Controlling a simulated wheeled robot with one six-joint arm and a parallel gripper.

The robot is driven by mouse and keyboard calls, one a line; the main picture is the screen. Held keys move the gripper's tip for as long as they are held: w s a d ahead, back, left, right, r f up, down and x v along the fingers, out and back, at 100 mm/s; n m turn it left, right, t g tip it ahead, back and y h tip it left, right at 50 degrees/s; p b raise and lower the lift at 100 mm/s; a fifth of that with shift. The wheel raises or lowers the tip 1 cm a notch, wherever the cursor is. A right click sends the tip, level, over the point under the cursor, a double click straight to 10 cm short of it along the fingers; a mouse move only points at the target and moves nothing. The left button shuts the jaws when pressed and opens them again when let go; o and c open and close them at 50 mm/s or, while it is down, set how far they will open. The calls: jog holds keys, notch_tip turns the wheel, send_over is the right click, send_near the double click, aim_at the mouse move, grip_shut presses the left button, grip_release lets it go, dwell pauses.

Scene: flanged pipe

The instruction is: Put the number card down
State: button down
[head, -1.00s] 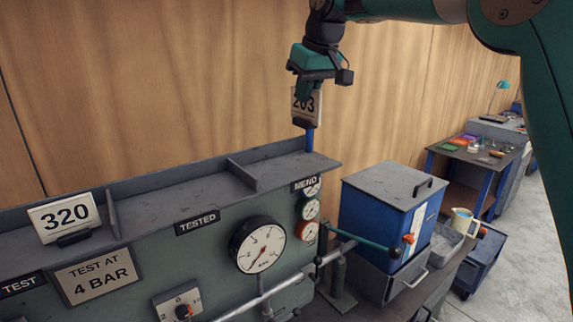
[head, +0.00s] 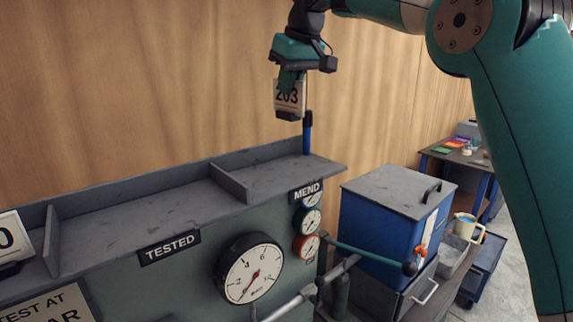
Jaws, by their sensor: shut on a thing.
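The number card (head: 289,101), white with "203" and a dark foot, hangs upright below my gripper (head: 290,84). My gripper is shut on the card's top edge and partly hides its number. The card is in the air above the right part of the grey shelf (head: 131,218), clear of its surface. The shelf has a "TESTED" label (head: 169,248) under its middle bay and a "MEND" label (head: 307,192) under its right bay. Both bays look empty. A divider (head: 231,182) stands between them.
Another number card (head: 12,240), cut by the left edge, stands in the left bay beyond a second divider (head: 51,241). A blue post (head: 307,135) rises behind the shelf's right end. A blue box (head: 385,225) stands right of the panel with its round gauge (head: 249,268).

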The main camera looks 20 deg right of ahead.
aim_at(292, 112)
notch_tip(292, 112, down, 8)
jog(key=shift+b, duration=0.95)
jog(key=shift+a+f, duration=0.1)
jog(key=shift+f, duration=2.3)
jog(key=shift+f, duration=0.1)
jog(key=c, duration=1.2)
grip_release()
jog(key=shift+c, duration=0.2)
